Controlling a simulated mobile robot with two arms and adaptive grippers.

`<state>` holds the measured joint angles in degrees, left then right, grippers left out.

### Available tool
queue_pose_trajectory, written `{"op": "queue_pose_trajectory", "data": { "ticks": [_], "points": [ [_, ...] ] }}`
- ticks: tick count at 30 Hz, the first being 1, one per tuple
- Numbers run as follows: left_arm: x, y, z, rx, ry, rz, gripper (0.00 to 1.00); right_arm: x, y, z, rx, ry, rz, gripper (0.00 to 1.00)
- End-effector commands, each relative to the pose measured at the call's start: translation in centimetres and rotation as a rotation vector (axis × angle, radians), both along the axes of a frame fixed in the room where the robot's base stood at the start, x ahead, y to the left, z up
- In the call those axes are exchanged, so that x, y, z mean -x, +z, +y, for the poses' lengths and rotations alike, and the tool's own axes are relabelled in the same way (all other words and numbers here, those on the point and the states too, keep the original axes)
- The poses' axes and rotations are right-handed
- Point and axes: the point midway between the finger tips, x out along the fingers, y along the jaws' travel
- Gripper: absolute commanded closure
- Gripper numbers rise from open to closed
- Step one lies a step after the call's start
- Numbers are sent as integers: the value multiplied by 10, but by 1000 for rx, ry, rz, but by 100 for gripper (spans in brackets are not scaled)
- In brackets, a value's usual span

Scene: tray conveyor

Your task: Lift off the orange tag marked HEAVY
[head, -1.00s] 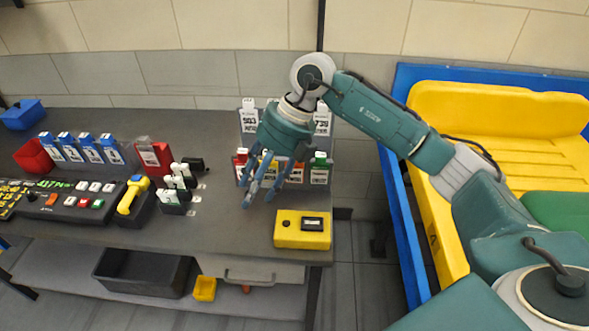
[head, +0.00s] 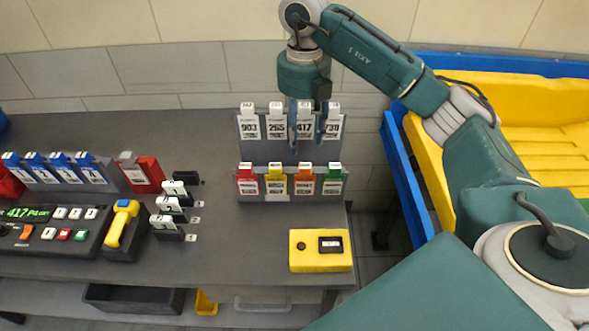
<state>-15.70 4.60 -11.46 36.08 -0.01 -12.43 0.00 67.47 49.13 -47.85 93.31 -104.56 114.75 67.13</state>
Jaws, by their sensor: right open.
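The orange tag (head: 305,182) stands in the lower row of the grey tag rack, between a yellow tag (head: 276,181) and a green tag (head: 332,181). A red tag (head: 247,181) is at the left end of that row. The lettering on the orange tag is too small to read. My right gripper (head: 307,139) points down with its fingers spread and nothing between them. In the picture it is above the orange tag, overlapping the white 417 tag (head: 304,122) of the upper row. My left gripper is not in view.
White number tags, such as 903 (head: 249,128), fill the upper row. A yellow box (head: 320,251) sits at the table's front right edge. Black-and-white tags (head: 168,207) and a yellow scanner (head: 122,222) are left. A blue-framed yellow tray (head: 545,140) is right. Table front is partly clear.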

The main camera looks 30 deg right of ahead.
Motion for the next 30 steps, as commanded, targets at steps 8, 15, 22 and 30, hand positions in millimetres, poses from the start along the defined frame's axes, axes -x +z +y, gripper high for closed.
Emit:
{"op": "queue_pose_trajectory", "data": {
  "ticks": [8,15,22,30],
  "points": [
    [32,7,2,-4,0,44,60,1,-41,-1,0,1,5,53],
    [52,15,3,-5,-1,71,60,0,-59,-4,0,0,5,53],
    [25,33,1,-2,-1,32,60,-2,-93,-9,-1,2,5,53],
    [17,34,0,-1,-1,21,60,-3,-105,-9,-1,2,1,53]
  ]
}}
